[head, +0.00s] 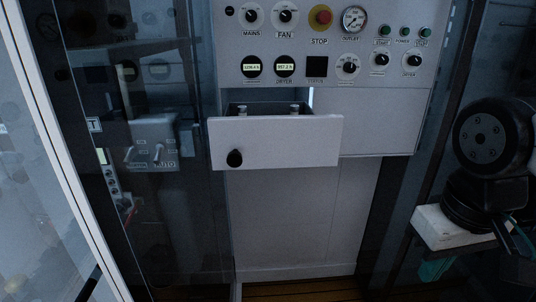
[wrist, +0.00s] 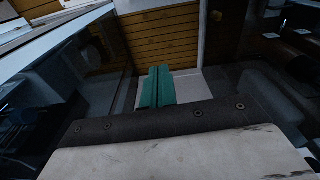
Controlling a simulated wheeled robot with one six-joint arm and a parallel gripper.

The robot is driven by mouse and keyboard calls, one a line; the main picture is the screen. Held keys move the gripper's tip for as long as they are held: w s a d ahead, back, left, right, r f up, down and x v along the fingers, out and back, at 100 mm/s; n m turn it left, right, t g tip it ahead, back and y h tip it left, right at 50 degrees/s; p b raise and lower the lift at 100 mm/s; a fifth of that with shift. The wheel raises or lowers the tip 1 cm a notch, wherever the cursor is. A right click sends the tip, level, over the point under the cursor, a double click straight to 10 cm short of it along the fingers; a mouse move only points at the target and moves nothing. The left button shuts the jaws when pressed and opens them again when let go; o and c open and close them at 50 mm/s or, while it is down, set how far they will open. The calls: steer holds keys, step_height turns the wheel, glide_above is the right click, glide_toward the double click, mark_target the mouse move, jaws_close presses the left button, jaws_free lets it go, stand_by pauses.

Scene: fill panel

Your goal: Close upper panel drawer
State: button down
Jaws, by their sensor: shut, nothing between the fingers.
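The upper panel drawer (head: 280,142) stands pulled out below the control panel in the head view. Its white front has a round black knob (head: 234,158) at the lower left. Its dark inside shows above the front, with two small light fittings in it. My gripper (wrist: 157,72) is shut and empty in the wrist view, its teal fingers side by side, pointing toward the wooden floor. It also shows partly at the lower right of the head view (head: 435,269), well right of the drawer and apart from it. The drawer is not recognisable in the wrist view.
The control panel (head: 330,95) above the drawer carries dials, a red stop button (head: 320,17) and a gauge (head: 354,19). A glass door (head: 150,215) stands at the left. Open space lies in front of the white lower panel (head: 290,220).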

steer(key=w+a+r+n, duration=0.2)
steer(key=w+a+n, duration=0.3)
steer(key=a, duration=0.1)
steer(key=n+t, duration=0.3)
steer(key=n, duration=2.6)
glide_toward(263, 165)
steer(key=s+r, duration=0.1)
steer(key=s, duration=0.6)
steer(key=shift+n, duration=0.6)
steer(key=shift+w+f, duration=2)
steer(key=shift+f, duration=0.25)
steer(key=shift+w+f, duration=2)
steer(key=shift+f, duration=0.3)
